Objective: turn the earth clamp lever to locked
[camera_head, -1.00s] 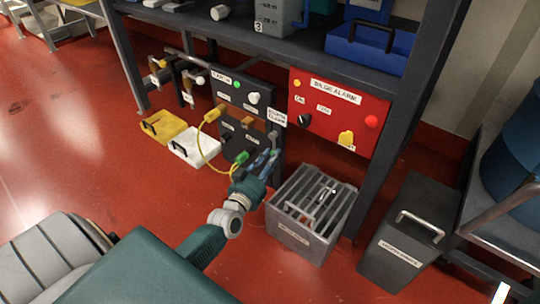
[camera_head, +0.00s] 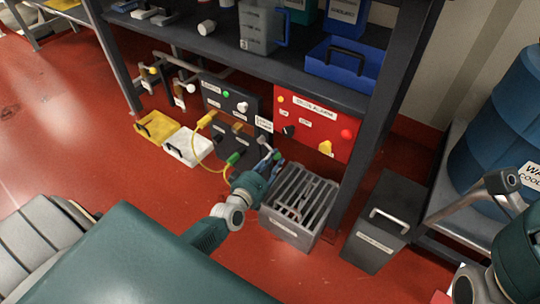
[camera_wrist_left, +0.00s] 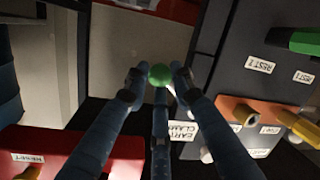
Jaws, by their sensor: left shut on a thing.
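The earth clamp lever shows in the left wrist view as a green ball knob (camera_wrist_left: 159,74) with a short pale stem running down toward the EARTH CLAMP label (camera_wrist_left: 182,131). My left gripper (camera_wrist_left: 160,80) has its blue fingers closed around the knob. In the head view my left gripper (camera_head: 272,160) is at the lower right edge of the dark panel (camera_head: 228,122), below the EARTH CLAMP label (camera_head: 264,124). There the fingers mostly hide the knob. The lever's locked mark cannot be made out. My right gripper is not in view.
A grey slatted crate (camera_head: 290,232) stands just right of my left gripper. The red alarm box (camera_head: 312,120) is right of the panel. A yellow-green cable (camera_head: 222,162) hangs in front of the panel. A dark bin (camera_head: 375,238) stands farther right.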

